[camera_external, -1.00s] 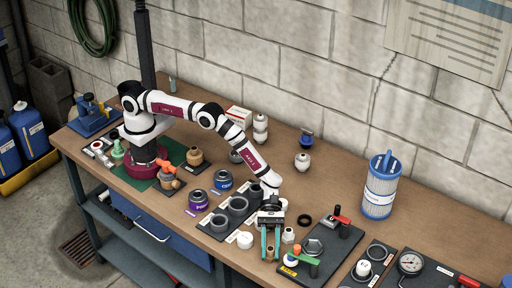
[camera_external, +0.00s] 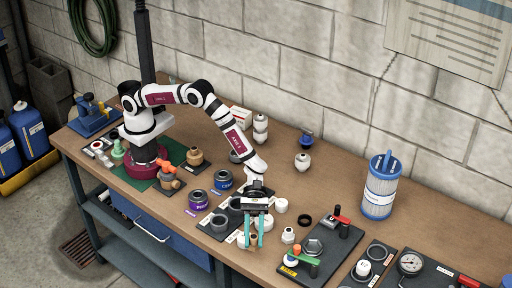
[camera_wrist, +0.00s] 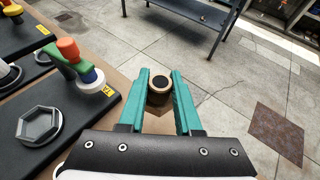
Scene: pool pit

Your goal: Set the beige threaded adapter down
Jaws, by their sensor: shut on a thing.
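My gripper (camera_external: 253,246) has its two teal fingers closed around the beige threaded adapter (camera_external: 254,240), near the table's front edge. In the wrist view the beige adapter (camera_wrist: 159,98) sits between the teal fingertips (camera_wrist: 160,82), with its dark round opening facing the camera. The fingers point down in the external view. Whether the adapter's underside touches the table is hidden.
A black mat with grey rings (camera_external: 219,224) lies just left of the gripper. A small white fitting (camera_external: 288,236) and a black ring (camera_external: 305,220) are to the right.

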